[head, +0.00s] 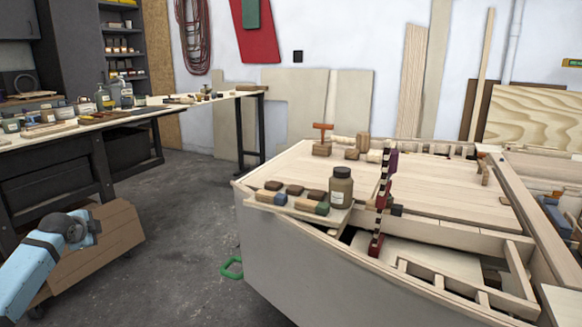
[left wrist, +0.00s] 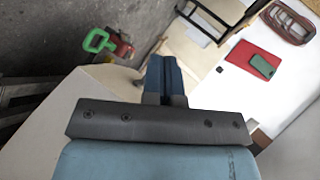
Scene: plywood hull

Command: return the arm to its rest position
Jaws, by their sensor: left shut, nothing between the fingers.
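My left arm (head: 40,260) comes in from the lower left in the head view, blue with a dark joint. It stands over the floor, in front of a brown wooden box and apart from the plywood hull (head: 300,262). No gripper fingers can be made out there. In the left wrist view my left gripper (left wrist: 165,75) shows two blue fingers pressed together, with nothing between them. My right arm and gripper are in neither view.
The hull's deck carries a brown jar (head: 341,187), several small blocks and clamps. A green handle (head: 232,268) sticks out by its side. A cluttered workbench (head: 100,122) stands at left, the brown box (head: 105,250) below. Grey floor (head: 190,215) is open between.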

